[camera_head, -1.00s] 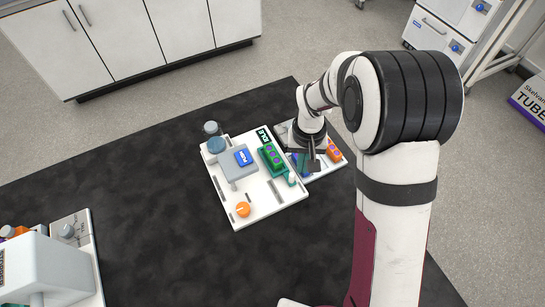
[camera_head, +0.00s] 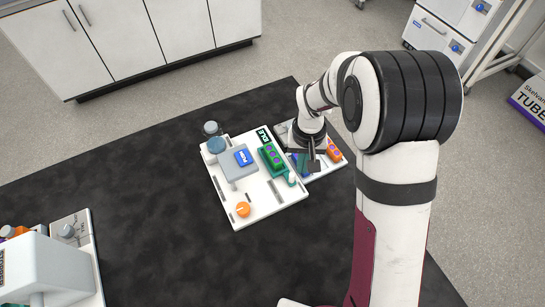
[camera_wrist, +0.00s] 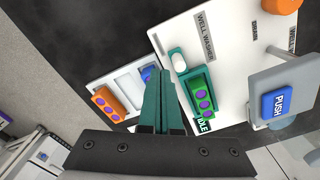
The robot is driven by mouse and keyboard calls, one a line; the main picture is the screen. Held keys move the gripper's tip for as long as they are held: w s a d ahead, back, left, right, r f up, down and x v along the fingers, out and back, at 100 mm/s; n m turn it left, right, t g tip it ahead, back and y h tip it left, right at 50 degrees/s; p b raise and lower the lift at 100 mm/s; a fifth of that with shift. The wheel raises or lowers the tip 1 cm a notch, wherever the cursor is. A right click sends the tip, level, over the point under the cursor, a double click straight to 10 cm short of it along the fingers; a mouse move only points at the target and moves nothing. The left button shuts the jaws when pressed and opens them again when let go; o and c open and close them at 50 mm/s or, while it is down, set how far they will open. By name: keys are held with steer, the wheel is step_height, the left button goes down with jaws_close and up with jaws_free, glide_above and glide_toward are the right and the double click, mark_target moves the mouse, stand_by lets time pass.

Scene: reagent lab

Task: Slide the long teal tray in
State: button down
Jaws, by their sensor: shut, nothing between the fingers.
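A long teal-green tray (camera_wrist: 202,92) with purple round wells lies on the white well washer board, and it shows in the head view (camera_head: 271,158). A teal end piece with a white rounded top (camera_wrist: 178,62) stands at its end away from the IDLE label. My gripper (camera_wrist: 163,74) is shut and empty, its fingertips together just to the left of the tray in the wrist view. In the head view my gripper (camera_head: 313,164) is over the neighbouring smaller white rack, to the right of the tray. I cannot tell its exact height or whether it touches anything.
The well washer board (camera_head: 238,212) also carries a grey block with a blue PUSH button (camera_wrist: 285,103) and an orange knob (camera_head: 243,209). The smaller rack holds an orange strip (camera_wrist: 108,104); a blue piece there is partly hidden.

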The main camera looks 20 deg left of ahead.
mark_target(289, 181)
steer(key=shift+f, duration=1.65)
steer(key=shift+s+a, duration=0.1)
steer(key=shift+s+a, duration=1.1)
steer(key=shift+a, duration=0.05)
steer(key=shift+s+a, duration=0.1)
steer(key=shift+s, duration=0.05)
steer(key=shift+s+a, duration=1.15)
